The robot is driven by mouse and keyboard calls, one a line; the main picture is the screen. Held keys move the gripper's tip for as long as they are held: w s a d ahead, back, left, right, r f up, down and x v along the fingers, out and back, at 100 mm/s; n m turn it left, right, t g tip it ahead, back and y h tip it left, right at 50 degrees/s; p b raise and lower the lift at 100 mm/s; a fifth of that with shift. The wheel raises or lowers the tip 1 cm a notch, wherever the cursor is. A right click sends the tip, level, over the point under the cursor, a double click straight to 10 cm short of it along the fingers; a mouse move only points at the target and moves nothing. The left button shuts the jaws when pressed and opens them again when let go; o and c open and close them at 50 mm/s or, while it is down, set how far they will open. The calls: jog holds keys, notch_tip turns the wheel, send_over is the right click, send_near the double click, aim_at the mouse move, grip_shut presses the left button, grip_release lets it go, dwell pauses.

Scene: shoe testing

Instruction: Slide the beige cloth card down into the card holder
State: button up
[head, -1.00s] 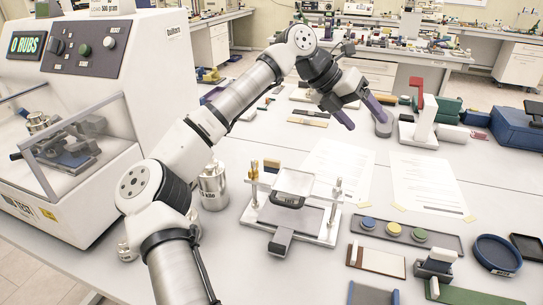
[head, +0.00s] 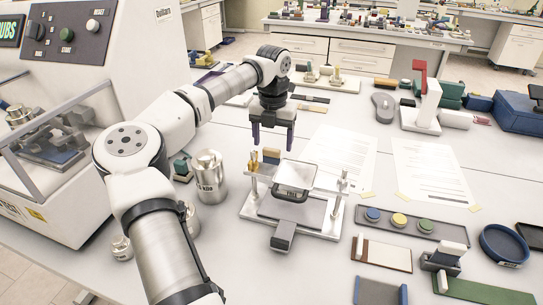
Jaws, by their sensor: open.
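My gripper (head: 274,147) points straight down with its two dark purple fingers apart and nothing visible between them. It is above and behind the metal test rig (head: 318,232). A small tan upright piece (head: 271,156) is just below the fingers at the rig's back left, with a yellowish piece (head: 254,160) to its left. The tan piece may be the beige cloth card; its cloth is too small to make out. A dark grey block (head: 438,262) at the front right has a pale upright piece (head: 453,250) at it. I cannot tell for certain which part is the card holder.
The abrasion machine (head: 60,60) stands at the left, with metal weights (head: 210,178) beside it. Two paper sheets (head: 432,178) lie at the right. A tray with coloured discs (head: 410,225), a blue ring dish (head: 503,243) and several boards lie in front.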

aim_at(272, 149)
jog(key=shift+s+a+f+p, duration=0.1)
jog(key=shift+f+p, duration=0.5)
jog(key=shift+f, duration=0.75)
jog(key=shift+a+f+p, duration=0.1)
jog(key=shift+f+p, duration=0.45)
jog(key=shift+f, duration=0.8)
jog(key=c, duration=1.1)
jog(key=shift+o, duration=0.2)
jog(key=shift+r, duration=0.1)
